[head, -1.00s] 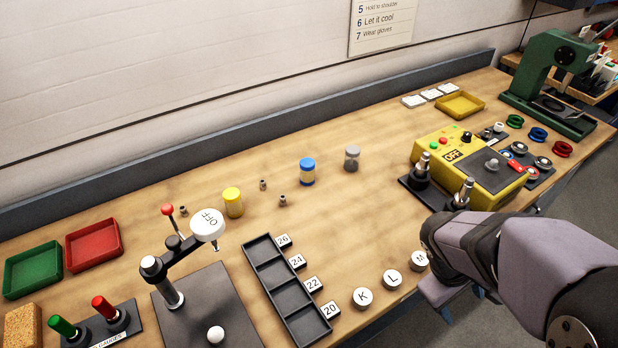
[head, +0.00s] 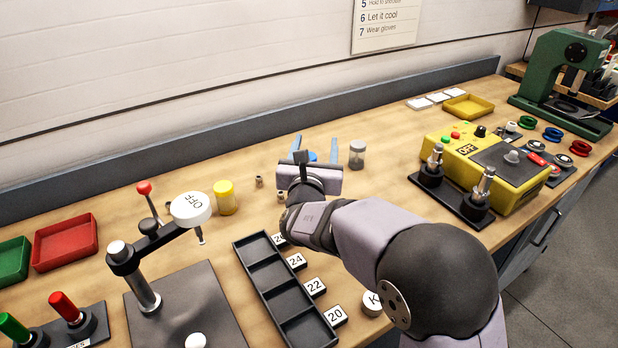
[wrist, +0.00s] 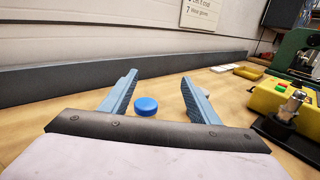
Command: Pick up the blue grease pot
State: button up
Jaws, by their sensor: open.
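The blue grease pot (wrist: 146,105) shows in the wrist view as a blue lid between my two finger tips, nearer the left finger. In the head view only a bit of its blue lid (head: 312,156) shows; my gripper hides the rest. My gripper (head: 315,145) is open, with its blue fingers on either side of the pot in the picture. I cannot tell whether a finger touches it. Nothing is held.
A grey-lidded jar (head: 357,154) stands just right of my gripper. A yellow pot (head: 225,198) and small metal pieces (head: 259,181) stand to the left. A black compartment tray (head: 262,290) lies in front. The yellow control box (head: 495,165) is farther right.

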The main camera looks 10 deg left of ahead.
jog(key=shift+s+a+f+n+y, duration=0.1)
jog(key=shift+a+f+n+y, duration=0.25)
jog(key=shift+f, duration=0.5)
jog(key=shift+s+a+f+n+y, duration=0.15)
jog(key=shift+a+f, duration=0.4)
jog(key=shift+f, duration=0.3)
notch_tip(320, 180, down, 4)
jog(key=shift+w+r+p, duration=0.1)
jog(key=shift+p, duration=0.2)
jog(key=shift+w+a+r, duration=0.15)
jog(key=shift+w+r, duration=0.05)
jog(key=shift+w, duration=1.3)
jog(key=shift+a, duration=0.1)
jog(key=shift+c, duration=0.2)
jog(key=c, duration=1.2)
jog(key=shift+o, duration=0.2)
jog(key=shift+r, duration=0.15)
notch_tip(320, 180, up, 28)
jog(key=p, duration=0.3)
